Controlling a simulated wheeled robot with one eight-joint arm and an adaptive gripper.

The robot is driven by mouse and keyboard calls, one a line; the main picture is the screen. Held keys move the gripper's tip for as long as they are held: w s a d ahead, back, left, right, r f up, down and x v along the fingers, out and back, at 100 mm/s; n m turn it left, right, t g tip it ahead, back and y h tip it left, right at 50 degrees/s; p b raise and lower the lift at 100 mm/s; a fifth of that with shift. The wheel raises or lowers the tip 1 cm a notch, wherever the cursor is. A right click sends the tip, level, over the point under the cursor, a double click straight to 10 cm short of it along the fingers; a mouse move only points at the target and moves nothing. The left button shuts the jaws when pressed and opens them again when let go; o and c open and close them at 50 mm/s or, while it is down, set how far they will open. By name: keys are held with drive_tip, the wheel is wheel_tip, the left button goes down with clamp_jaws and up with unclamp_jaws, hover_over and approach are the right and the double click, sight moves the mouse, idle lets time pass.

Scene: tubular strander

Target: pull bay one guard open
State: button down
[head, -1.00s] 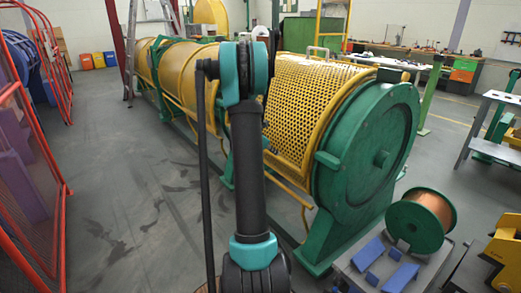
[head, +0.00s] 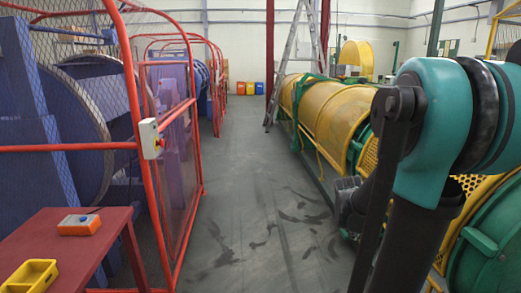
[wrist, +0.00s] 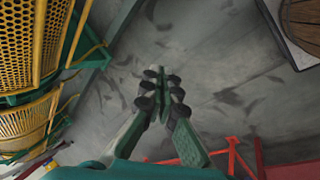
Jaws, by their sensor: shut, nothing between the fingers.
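The tubular strander runs along the right side of the head view, with yellow guards in a row. A near perforated yellow guard (head: 472,184) is mostly hidden behind my arm, and a longer yellow guard (head: 336,117) lies beyond it. I cannot tell which is bay one. In the wrist view, a perforated yellow guard (wrist: 28,38) is at upper left and another yellow guard (wrist: 28,122) is below it. Both guards look down. My gripper (wrist: 161,80) is shut and empty over the grey floor, apart from the guards, to their right in the wrist view.
A red-framed mesh enclosure (head: 133,75) with a switch box (head: 151,138) and purple machinery stands on the left. A red table (head: 85,228) is at front left, with a yellow tray (head: 29,275). A ladder (head: 286,65) stands by the strander's far part. The grey aisle between is clear.

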drive_tip(key=c, duration=2.3)
unclamp_jaws()
drive_tip(key=s+a+f+m+y, duration=0.1)
drive_tip(key=s+a+m, duration=0.1)
drive_tip(key=s+a, duration=0.2)
drive_tip(key=s+a+f+m+y, duration=0.1)
drive_tip(key=s+a+m, duration=0.1)
drive_tip(key=s+a, duration=0.2)
drive_tip(key=s+a+f+m+y, duration=0.1)
drive_tip(key=s+a+f+m, duration=0.1)
drive_tip(key=s+a, duration=0.3)
drive_tip(key=shift+s+a+m+t+y, duration=0.1)
drive_tip(key=shift+m+t+y, duration=0.2)
drive_tip(key=shift+m+y, duration=0.15)
drive_tip(key=o, duration=0.5)
drive_tip(key=shift+s+a+f+m, duration=0.2)
drive_tip(key=shift+s+m, duration=0.05)
drive_tip(key=o, duration=0.3)
drive_tip(key=shift+d, duration=0.1)
